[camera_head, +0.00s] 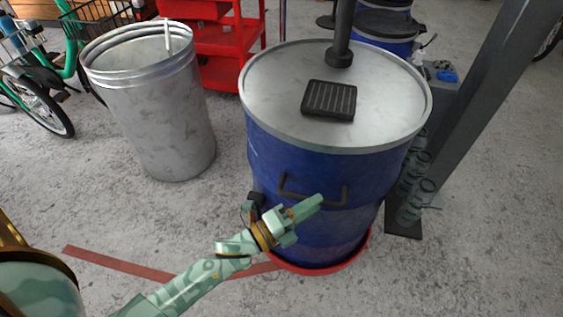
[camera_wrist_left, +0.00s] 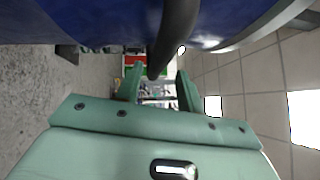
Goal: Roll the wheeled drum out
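The blue drum (camera_head: 310,170) stands upright with a pale metal lid (camera_head: 270,95). Its base sits in a red round dolly (camera_head: 330,268); the wheels cannot be made out. A black handle (camera_head: 312,201) is on the drum's near side, and it also shows in the left wrist view (camera_wrist_left: 175,35). My left gripper (camera_head: 301,221) is in front of the drum at the handle. In the left wrist view its two fingers (camera_wrist_left: 158,88) are apart, with the handle's dark bar reaching toward the gap between them. I see no firm grip on it. My right gripper is out of view.
A grey metal bin (camera_head: 155,120) stands to the left, with a red shelf unit (camera_head: 215,45) behind. A dark post (camera_head: 485,95) with a foot plate is close on the drum's right. A black ribbed pad (camera_head: 329,100) lies on the lid. A red floor line (camera_head: 125,264) crosses open concrete in front.

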